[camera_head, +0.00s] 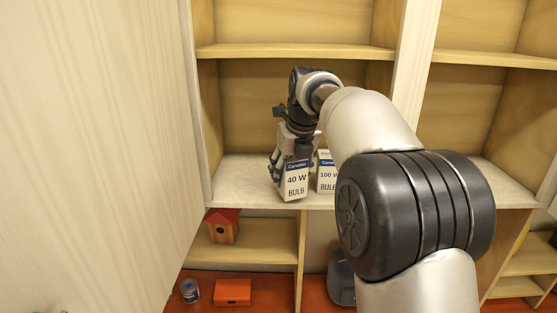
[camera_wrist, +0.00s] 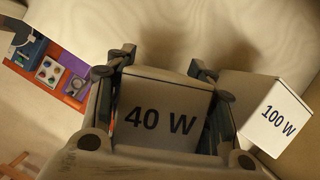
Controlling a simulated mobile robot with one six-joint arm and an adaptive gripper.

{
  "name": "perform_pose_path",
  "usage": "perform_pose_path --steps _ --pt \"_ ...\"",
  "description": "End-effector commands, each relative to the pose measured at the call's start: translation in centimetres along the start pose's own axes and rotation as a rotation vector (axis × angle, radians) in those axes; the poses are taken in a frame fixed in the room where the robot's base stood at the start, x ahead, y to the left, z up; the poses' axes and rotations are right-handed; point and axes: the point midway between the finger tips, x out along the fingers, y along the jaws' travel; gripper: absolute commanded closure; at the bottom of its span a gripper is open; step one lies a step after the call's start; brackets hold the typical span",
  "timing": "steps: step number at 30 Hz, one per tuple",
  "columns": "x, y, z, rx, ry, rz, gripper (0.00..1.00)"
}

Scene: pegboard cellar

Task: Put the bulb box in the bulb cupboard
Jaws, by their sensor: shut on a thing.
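The 40 W bulb box (camera_head: 295,182), white with a blue label band, is upright at the front of the open cupboard's white shelf (camera_head: 238,177). My gripper (camera_head: 290,160) reaches in from above and is shut on this box. In the wrist view the 40 W box (camera_wrist: 160,115) sits between the two fingers. I cannot tell whether its base touches the shelf. A second box marked 100 W (camera_head: 327,178) stands just to its right, close beside it; it also shows in the wrist view (camera_wrist: 277,118). Part of it is hidden behind my arm.
A pale open door (camera_head: 95,150) fills the left side. An upper shelf (camera_head: 295,51) crosses above my gripper. Below are a red-roofed birdhouse (camera_head: 223,226), a tin (camera_head: 189,290) and an orange box (camera_head: 233,292). White shelf left of the boxes is clear.

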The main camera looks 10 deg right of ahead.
Motion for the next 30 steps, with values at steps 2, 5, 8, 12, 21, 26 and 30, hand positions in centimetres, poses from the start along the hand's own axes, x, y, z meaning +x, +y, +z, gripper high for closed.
perform_pose_path --steps 2,5,8,12,21,26,30 --pt "0.2 0.0 1.2 -0.001 0.000 0.000 0.75" --pt "0.6 0.0 1.7 -0.001 0.001 0.001 0.75" --pt "0.8 0.1 2.2 -0.001 0.001 0.001 0.75" --pt "1.4 0.0 3.9 -0.002 0.001 0.001 0.75" --pt "3.5 0.0 4.6 0.000 0.002 0.001 0.75" --pt "3.6 0.0 4.6 -0.001 0.000 0.000 0.75" --pt "3.6 0.0 4.6 -0.001 0.000 0.000 0.75"
